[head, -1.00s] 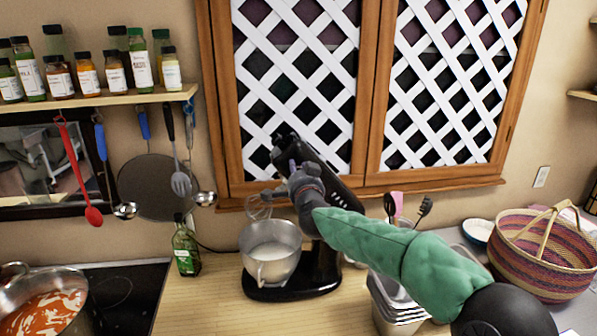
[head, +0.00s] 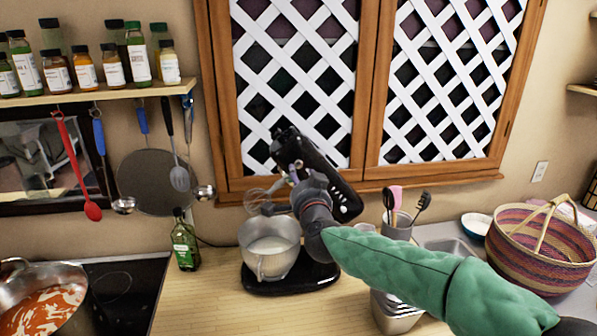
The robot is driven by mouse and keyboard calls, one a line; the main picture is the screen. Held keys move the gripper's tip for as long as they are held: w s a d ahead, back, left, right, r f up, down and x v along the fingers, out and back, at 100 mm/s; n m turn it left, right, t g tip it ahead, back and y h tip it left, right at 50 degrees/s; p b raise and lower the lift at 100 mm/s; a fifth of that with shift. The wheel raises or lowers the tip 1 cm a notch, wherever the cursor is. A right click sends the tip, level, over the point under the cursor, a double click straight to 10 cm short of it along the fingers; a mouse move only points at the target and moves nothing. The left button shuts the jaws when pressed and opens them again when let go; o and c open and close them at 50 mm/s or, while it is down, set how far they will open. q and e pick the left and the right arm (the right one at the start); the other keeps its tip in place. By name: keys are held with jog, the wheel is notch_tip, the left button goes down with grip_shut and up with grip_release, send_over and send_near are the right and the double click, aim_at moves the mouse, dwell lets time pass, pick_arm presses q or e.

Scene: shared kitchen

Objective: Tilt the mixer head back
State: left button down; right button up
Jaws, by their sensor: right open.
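The black stand mixer stands on the wooden counter with its head (head: 345,196) tilted up and back. The whisk (head: 258,197) hangs from the head above the steel bowl (head: 268,247), clear of it. The bowl sits on the mixer's black base (head: 310,276) and holds something white. My right gripper (head: 289,174) is at the front underside of the raised head, in front of it. Its fingers are small and dark against the head, and it is open. Whether it touches the head is hard to see. My left gripper is not in view.
A green bottle (head: 185,244) stands left of the bowl, near the stove with a pot (head: 42,300) of red sauce. Metal containers (head: 397,312), a utensil cup (head: 397,226) and a woven basket (head: 540,248) are at right. Lattice cabinet doors are close behind the head.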

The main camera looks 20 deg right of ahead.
jog(key=shift+s+a, duration=0.2)
jog(key=shift+s, duration=0.8)
jog(key=shift+s+a, duration=0.2)
jog(key=shift+s, duration=0.75)
